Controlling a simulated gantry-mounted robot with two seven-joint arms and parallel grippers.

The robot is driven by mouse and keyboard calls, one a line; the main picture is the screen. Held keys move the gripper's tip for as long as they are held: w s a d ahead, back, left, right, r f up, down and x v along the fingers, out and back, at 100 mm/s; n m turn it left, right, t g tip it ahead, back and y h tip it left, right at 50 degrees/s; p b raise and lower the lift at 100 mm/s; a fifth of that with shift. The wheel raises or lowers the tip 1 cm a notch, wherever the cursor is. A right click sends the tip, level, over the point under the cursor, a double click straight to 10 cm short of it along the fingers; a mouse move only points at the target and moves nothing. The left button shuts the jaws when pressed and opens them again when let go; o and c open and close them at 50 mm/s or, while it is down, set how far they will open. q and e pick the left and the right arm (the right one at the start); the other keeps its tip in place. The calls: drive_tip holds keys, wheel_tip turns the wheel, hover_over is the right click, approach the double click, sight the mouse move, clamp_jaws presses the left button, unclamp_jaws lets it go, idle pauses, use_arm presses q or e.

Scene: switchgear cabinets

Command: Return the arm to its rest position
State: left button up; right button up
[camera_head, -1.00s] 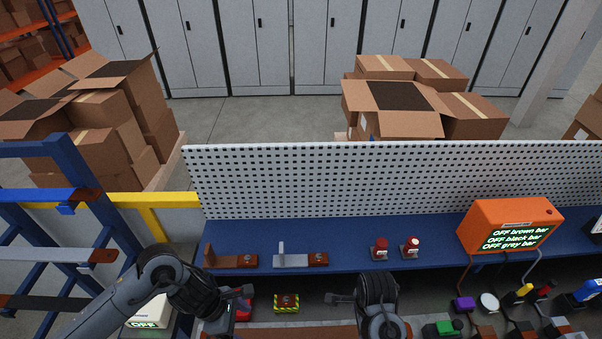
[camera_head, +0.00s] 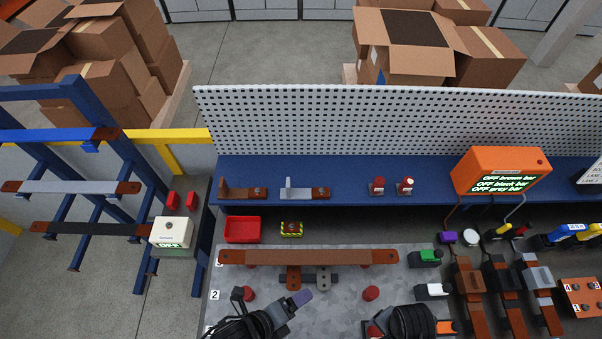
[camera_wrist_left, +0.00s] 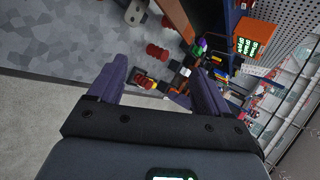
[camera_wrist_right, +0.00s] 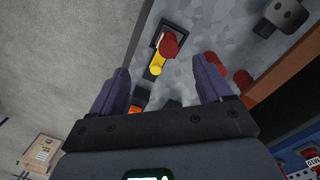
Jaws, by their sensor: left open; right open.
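My left gripper (camera_head: 297,300) is at the bottom of the head view, above the near part of the grey bench top (camera_head: 330,315). In the left wrist view its two purple fingers (camera_wrist_left: 160,88) stand apart with nothing between them. My right gripper's dark wrist is at the bottom of the head view, right of the left one, and its fingers are hard to make out there. In the right wrist view its fingers (camera_wrist_right: 160,90) are apart and empty. A red-and-yellow part (camera_wrist_right: 163,55) lies beyond them on the bench.
A long brown bar (camera_head: 310,257) lies across the bench top. A red tray (camera_head: 242,229) and an orange display (camera_head: 500,171) reading OFF are further back. A blue rack (camera_head: 120,170) holding bars stands left. Several switches and bars crowd the right side.

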use_arm(q)
drive_tip(key=s+a+r+n+g+y, duration=0.1)
drive_tip(key=a+r+n+y, duration=0.1)
drive_tip(key=a+n, duration=0.8)
drive_tip(key=s+a+r+n+g+y, duration=0.1)
drive_tip(key=a+n+y, duration=0.4)
drive_tip(key=a+n, duration=0.5)
drive_tip(key=shift+s+r+n, duration=0.25)
drive_tip(key=shift+r+n, duration=0.25)
drive_tip(key=shift+n, duration=3.3)
use_arm(e)
drive_tip(key=w+r+n+t, duration=0.4)
drive_tip(key=r+n, duration=0.5)
drive_tip(key=n, duration=0.3)
drive_tip(key=shift+r+n, duration=0.15)
drive_tip(key=shift+n, duration=0.25)
use_arm(q)
drive_tip(key=shift+d, duration=0.1)
